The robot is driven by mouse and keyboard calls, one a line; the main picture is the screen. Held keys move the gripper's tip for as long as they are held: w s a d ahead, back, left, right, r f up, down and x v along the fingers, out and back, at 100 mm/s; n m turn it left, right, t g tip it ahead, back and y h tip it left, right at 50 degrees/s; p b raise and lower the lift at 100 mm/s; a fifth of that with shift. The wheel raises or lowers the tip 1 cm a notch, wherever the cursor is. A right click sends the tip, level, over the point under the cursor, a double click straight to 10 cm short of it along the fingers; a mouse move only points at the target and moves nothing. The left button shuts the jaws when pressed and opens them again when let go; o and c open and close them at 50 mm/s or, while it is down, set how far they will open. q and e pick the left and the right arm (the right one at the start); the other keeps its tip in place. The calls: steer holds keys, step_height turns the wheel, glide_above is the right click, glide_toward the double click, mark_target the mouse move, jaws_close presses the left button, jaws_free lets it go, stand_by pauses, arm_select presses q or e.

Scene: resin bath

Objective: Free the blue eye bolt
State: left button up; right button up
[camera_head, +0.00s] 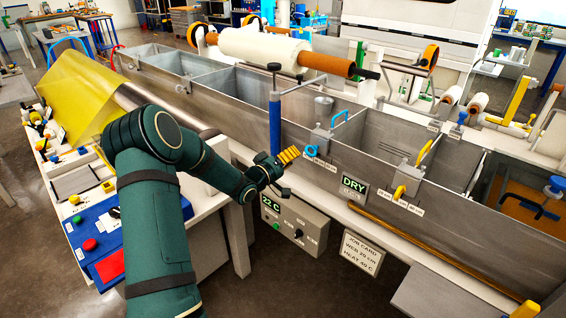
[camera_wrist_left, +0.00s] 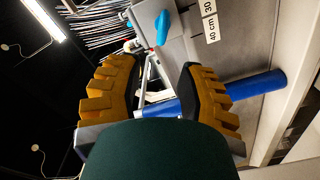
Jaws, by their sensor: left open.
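The blue eye bolt (camera_head: 311,151) is a small ring on the front wall of the long grey metal bath (camera_head: 300,175), beside a printed scale strip, below a grey bracket with a blue handle (camera_head: 340,118). In the left wrist view a blue piece (camera_wrist_left: 162,27), probably the eye bolt seen edge-on, shows on a grey block near the scale label. My left gripper (camera_head: 286,160) is open and empty, just left of the eye bolt and apart from it. In the left wrist view its yellow ribbed fingers (camera_wrist_left: 158,68) are spread wide. My right gripper is not in view.
A blue upright clamp post (camera_head: 275,125) stands close behind my left gripper; it crosses the left wrist view (camera_wrist_left: 250,88). A yellow ring (camera_head: 399,192) and yellow handle (camera_head: 424,153) sit farther right.

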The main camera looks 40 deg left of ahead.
arm_select(q)
steer(key=s, duration=0.3)
steer(key=shift+s+a, duration=0.1)
steer(key=shift+s, duration=0.1)
stand_by(0.3)
steer(key=s+d+f+m+g+h, duration=0.15)
steer(key=d+f+g, duration=0.25)
steer(key=d+f, duration=0.55)
steer(key=s+d+f+m+g, duration=0.25)
steer(key=d+f, duration=0.45)
steer(key=d, duration=0.5)
steer(key=s+d+f+m+g, duration=0.1)
steer(key=s+d+f+g, duration=0.2)
steer(key=s, duration=0.3)
steer(key=s+d+f+m+g+h, duration=0.1)
steer(key=s+d+f+m+g, duration=0.1)
steer(key=s+d, duration=0.4)
steer(key=s+d+f+m+g, duration=0.2)
steer(key=s+d+g, duration=0.3)
steer(key=s, duration=0.3)
steer(key=shift+x, duration=0.85)
